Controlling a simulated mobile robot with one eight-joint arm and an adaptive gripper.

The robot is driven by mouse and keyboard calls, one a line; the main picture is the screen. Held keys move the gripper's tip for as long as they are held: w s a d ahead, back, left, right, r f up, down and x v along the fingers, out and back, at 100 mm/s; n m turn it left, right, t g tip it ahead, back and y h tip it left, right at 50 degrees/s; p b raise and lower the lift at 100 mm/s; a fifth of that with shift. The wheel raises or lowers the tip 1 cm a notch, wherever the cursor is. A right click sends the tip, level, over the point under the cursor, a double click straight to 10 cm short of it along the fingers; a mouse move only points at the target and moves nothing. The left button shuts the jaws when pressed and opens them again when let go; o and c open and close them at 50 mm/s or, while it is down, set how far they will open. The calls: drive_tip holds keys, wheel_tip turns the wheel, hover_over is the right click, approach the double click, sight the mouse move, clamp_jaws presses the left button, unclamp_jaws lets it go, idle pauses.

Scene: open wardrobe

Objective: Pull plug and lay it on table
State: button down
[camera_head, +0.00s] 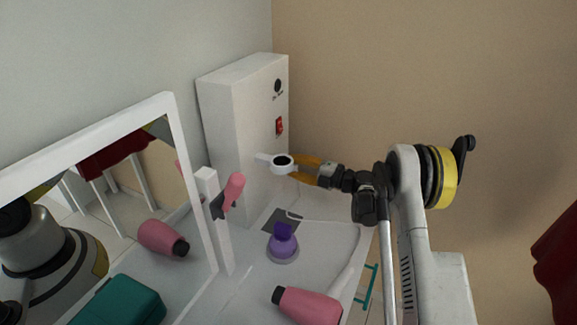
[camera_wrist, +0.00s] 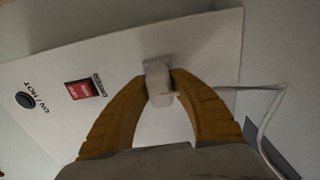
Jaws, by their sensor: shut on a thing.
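My gripper (camera_head: 297,167) has orange fingers and reaches left to the front of a white box (camera_head: 235,115). It also shows in the wrist view (camera_wrist: 171,85), with its fingertips closed on a small white plug (camera_wrist: 160,84). The plug is at a pale socket plate (camera_wrist: 157,60) on the box's face; I cannot tell whether it is fully seated. A thin white cord (camera_wrist: 268,118) runs on the right in the wrist view. The white tabletop (camera_head: 250,285) lies below the gripper in the head view.
Another pink dryer (camera_head: 234,190) hangs at a white post beside the mirror frame (camera_head: 190,190). A red switch (camera_head: 279,126) is on the box.

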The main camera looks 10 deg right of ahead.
sight(297, 167)
drive_tip(key=shift+s+d, duration=0.1)
idle(0.6)
drive_tip(key=shift+s+d, duration=0.15)
drive_tip(key=shift+d, duration=0.1)
drive_tip(key=shift+b+v, duration=0.45)
drive_tip(key=shift+v, duration=0.4)
idle(0.7)
drive_tip(key=shift+v, duration=1.9)
